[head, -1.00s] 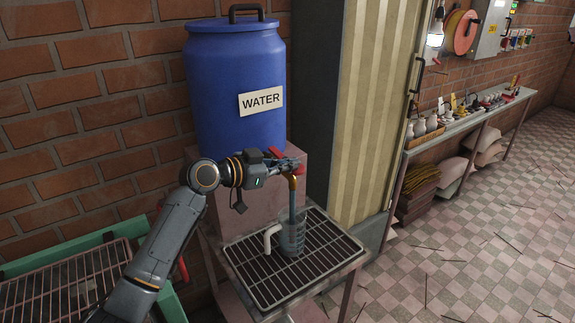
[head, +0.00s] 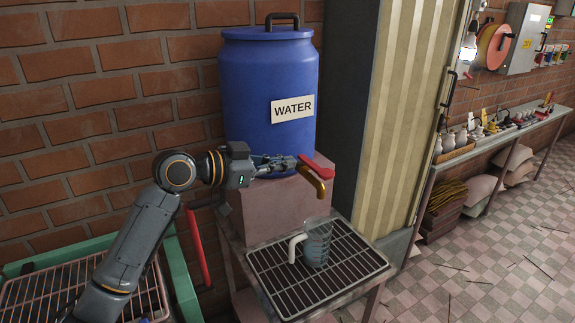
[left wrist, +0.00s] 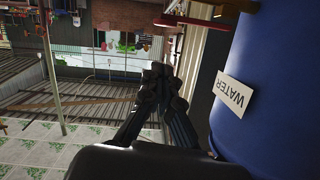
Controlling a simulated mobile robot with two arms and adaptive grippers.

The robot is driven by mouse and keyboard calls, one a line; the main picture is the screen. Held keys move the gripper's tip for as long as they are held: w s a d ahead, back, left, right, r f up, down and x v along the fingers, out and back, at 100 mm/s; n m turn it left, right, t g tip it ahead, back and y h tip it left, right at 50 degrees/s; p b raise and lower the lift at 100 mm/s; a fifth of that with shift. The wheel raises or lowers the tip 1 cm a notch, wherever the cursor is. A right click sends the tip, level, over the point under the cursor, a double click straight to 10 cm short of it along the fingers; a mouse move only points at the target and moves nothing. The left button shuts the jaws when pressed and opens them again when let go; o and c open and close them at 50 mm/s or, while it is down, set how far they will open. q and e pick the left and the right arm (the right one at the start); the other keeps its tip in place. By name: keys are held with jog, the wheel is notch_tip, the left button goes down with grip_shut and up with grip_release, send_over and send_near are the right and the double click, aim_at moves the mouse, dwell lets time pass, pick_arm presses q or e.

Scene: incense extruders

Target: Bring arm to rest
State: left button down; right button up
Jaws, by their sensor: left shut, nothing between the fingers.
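My left gripper (head: 292,163) is shut and empty in front of the blue water barrel (head: 262,95). Its closed fingers also show in the left wrist view (left wrist: 158,75), with the barrel (left wrist: 262,130) to their right. The fingertips are close to the red handle (head: 318,169) of the brass tap (head: 312,184); I cannot tell whether they touch. A clear pitcher (head: 317,243) with a white handle stands upright below on the grated stand (head: 268,290), with water in it. No stream runs from the tap. My right gripper is not in view.
A green-framed rack (head: 180,275) stands at the lower left, by a red bar (head: 199,248). The brick wall (head: 90,110) is behind my arm. A shelf (head: 500,142) with small pots runs along the right. The tiled floor (head: 480,260) is mostly open, with scattered sticks.

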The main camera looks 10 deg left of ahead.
pick_arm(q)
jog(key=s+f+n+g+y, duration=0.15)
jog(key=s+f, duration=0.25)
jog(key=f, duration=0.4)
jog(key=s+f+n+y, duration=0.1)
jog(key=s+f+y, duration=0.1)
jog(key=s+f, duration=0.35)
jog(key=s+f+n+g+y, duration=0.1)
jog(key=s+f, duration=0.2)
jog(key=f, duration=0.7)
jog(key=s+a+f+n+g+y, duration=0.15)
jog(key=s+a+f, duration=0.25)
jog(key=s, duration=0.4)
jog(key=s+a+f+n+g+y, duration=0.1)
jog(key=s+a+f+n+y, duration=0.25)
jog(key=s, duration=0.55)
jog(key=s+a+f+n+g+y, duration=0.15)
jog(key=s+a+f, duration=0.25)
jog(key=s, duration=0.4)
notch_tip(320, 180, down, 26)
jog(key=s, duration=0.1)
jog(key=s+a+f+g, duration=0.2)
jog(key=s+a+f, duration=0.1)
jog(key=s+f, duration=1.3)
jog(key=shift+s+a+f+y, duration=0.2)
jog(key=shift+s+f+y, duration=0.2)
jog(key=shift+s, duration=0.2)
